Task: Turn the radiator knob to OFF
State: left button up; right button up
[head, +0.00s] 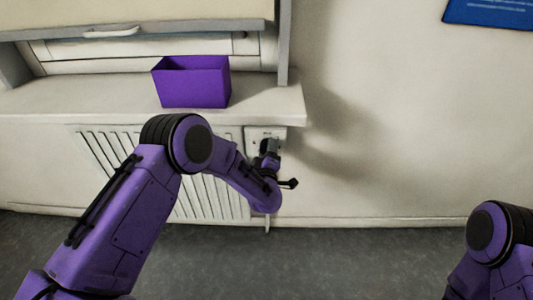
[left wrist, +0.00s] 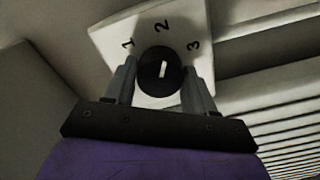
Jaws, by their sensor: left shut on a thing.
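The radiator knob (left wrist: 161,70) is black and round with a short white mark, in the left wrist view. It sits on a pale plate (left wrist: 175,38) printed 1, 2 and 3. The white mark lies roughly in line with the 2. No OFF label shows; my gripper covers the lower part of the plate. My left gripper (left wrist: 162,72) is shut on the knob, one finger on each side. In the head view, my left gripper (head: 268,147) is at the plate (head: 256,132) beside the radiator (head: 108,148), and hides the knob. My right gripper is out of view.
A purple open box (head: 192,84) stands on the ledge (head: 270,100) above the radiator, close over my left arm. The wall right of the plate is bare. A blue sign (head: 490,12) hangs at the upper right. The grey floor (head: 360,262) is clear.

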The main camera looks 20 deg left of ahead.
pick_arm(q)
jog(key=shift+f+n+b, duration=0.15)
jog(key=shift+n+b, duration=8.1)
jog(key=shift+n, duration=3.65)
jog(key=o, duration=1)
jog(key=shift+o, duration=0.2)
jog(key=p+v, duration=0.1)
jog(key=v, duration=0.9)
jog(key=shift+s, duration=0.3)
